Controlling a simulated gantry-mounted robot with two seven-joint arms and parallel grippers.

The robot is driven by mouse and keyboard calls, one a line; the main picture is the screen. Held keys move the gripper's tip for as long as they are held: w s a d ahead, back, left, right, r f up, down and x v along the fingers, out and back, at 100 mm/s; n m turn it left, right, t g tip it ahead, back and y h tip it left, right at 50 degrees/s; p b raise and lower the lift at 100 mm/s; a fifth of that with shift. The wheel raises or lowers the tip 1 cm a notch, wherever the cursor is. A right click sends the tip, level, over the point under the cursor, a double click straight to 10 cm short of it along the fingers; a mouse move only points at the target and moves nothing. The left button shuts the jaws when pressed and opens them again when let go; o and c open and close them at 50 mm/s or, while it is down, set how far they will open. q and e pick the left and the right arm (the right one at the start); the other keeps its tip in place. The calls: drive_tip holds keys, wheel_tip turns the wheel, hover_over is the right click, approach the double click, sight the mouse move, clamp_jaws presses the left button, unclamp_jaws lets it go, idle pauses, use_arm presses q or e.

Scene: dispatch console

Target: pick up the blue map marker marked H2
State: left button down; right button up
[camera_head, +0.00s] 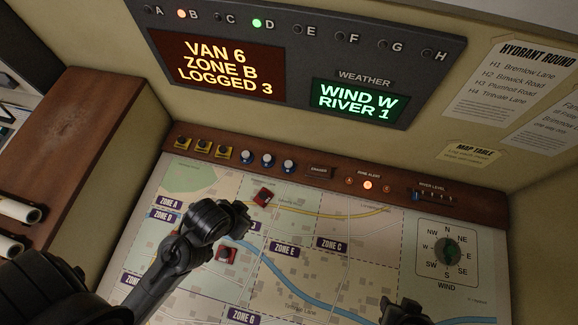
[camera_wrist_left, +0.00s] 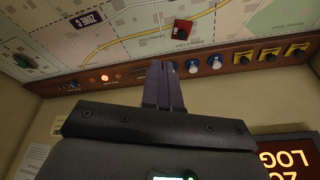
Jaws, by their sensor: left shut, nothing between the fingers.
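Three blue-and-white markers (camera_head: 268,160) stand in a row on the wooden rail at the back of the map table. They also show in the left wrist view (camera_wrist_left: 218,62), where the fingers partly cover one. Their markings are too small to read, so I cannot tell which is H2. My left gripper (camera_head: 243,214) is over the map, in front of the rail. In the left wrist view its fingers (camera_wrist_left: 161,66) are together and empty. My right gripper (camera_head: 405,310) shows only as a dark shape at the bottom edge; its fingers are not clear.
Yellow-and-black pieces (camera_head: 202,145) stand left of the markers on the rail. Red blocks (camera_head: 264,197) sit on the map (camera_head: 340,285) near my left gripper.

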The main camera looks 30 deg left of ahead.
use_arm(q)
drive_tip(key=c, duration=0.7)
unclamp_jaws()
drive_tip(key=shift+a, duration=0.15)
drive_tip(key=shift+o, duration=0.2)
